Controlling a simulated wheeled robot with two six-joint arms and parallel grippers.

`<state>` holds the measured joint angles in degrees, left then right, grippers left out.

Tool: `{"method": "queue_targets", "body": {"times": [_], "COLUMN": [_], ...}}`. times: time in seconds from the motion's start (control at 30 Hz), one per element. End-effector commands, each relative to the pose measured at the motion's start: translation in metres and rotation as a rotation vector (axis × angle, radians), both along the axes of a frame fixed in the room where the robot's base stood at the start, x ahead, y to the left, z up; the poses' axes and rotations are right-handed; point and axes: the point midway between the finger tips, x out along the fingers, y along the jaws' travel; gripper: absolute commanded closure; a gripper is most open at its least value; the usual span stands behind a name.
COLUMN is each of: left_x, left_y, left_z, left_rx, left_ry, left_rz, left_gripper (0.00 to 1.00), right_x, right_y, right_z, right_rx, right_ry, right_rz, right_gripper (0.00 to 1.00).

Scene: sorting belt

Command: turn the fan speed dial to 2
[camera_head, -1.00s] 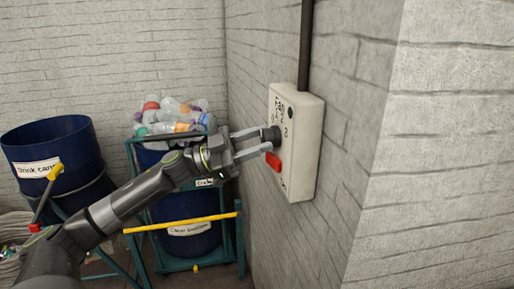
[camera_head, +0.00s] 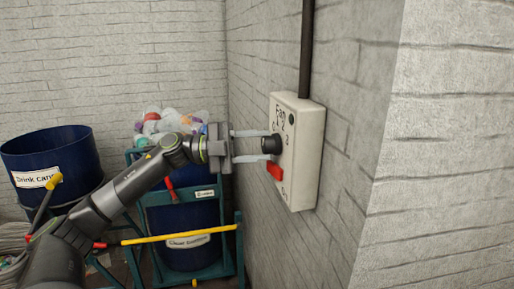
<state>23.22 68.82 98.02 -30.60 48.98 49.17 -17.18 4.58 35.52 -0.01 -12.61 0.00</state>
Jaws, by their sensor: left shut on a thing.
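The fan control box (camera_head: 305,150) is a pale box on the brick wall, marked "Fan" with small digits around its dial. The fan speed dial (camera_head: 271,145) is a black round knob that sticks out to the left of the box's face. My left gripper (camera_head: 267,146) reaches in from the left and is shut on the dial, one pale finger above and one below. The dial's pointer is not readable, so its setting cannot be told. My right gripper is not in view.
A dark pipe (camera_head: 307,45) rises from the box. A blue drink-can bin (camera_head: 52,150) and a framed bin of bottles (camera_head: 190,222) with a yellow bar stand at left.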

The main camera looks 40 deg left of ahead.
Motion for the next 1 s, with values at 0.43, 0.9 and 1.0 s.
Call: {"method": "queue_targets", "body": {"times": [0.43,0.9,1.0], "left_x": [-0.0002,-0.0001,-0.0001], "left_y": [-0.0001,-0.0001,0.0000], "left_z": [-0.0003,-0.0001,0.0000], "left_rx": [0.046,0.043,0.043], "left_ry": [-0.036,-0.035,-0.035], "left_rz": [-0.001,0.000,0.000], "left_gripper": [0.87,0.43,0.43], "right_x": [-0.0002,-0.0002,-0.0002], "right_y": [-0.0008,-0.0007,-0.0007], "right_z": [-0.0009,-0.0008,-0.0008], "right_rx": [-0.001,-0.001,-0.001], "right_ry": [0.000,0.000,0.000], "right_rz": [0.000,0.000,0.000], "right_gripper": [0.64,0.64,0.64]}}
